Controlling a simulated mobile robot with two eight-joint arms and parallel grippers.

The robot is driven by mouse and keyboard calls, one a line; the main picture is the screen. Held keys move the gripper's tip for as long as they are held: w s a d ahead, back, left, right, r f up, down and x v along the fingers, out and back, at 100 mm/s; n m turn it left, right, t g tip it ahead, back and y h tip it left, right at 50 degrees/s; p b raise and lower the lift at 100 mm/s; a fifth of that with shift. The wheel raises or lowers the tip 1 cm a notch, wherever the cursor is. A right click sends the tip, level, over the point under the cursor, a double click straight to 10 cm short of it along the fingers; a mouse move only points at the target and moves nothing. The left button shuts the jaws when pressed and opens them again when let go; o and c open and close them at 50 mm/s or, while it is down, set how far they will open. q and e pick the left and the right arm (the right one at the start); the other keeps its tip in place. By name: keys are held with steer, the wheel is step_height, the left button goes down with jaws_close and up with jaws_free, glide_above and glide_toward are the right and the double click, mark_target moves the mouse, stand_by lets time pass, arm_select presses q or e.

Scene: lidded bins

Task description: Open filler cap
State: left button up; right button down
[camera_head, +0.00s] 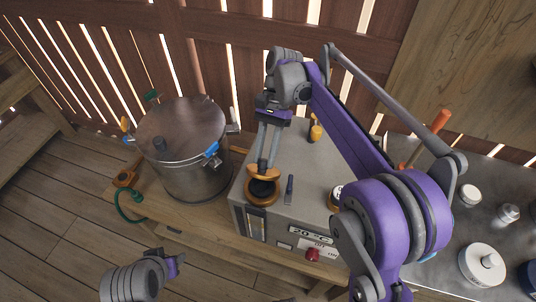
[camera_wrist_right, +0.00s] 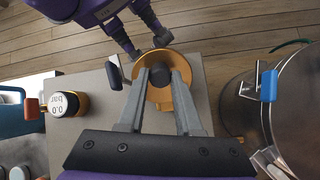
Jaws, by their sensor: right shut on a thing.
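In the head view the right gripper (camera_head: 265,160) reaches down to the orange cap (camera_head: 263,173), which shows just above and behind a brown ring with a dark centre (camera_head: 262,191) on the grey box. How far the cap is tilted is hard to tell. My left gripper (camera_head: 176,264) is low in front of the bench, empty; its fingers look apart in the wrist view (camera_wrist_right: 140,40).
The grey box (camera_head: 310,165) carries a dark lever (camera_head: 290,188), a display reading 20 °C and a red knob (camera_head: 312,254). A metal tray (camera_head: 450,220) with jars lies right.

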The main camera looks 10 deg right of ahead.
stand_by(0.5)
steer(key=c, duration=0.6)
jaws_free()
steer(key=shift+w+r, duration=0.1)
steer(key=p+v, duration=0.1)
steer(key=v, duration=0.9)
steer(key=shift+w+d+r+p, duration=0.2)
steer(key=shift+w+p, duration=0.05)
steer(key=shift+p, duration=0.05)
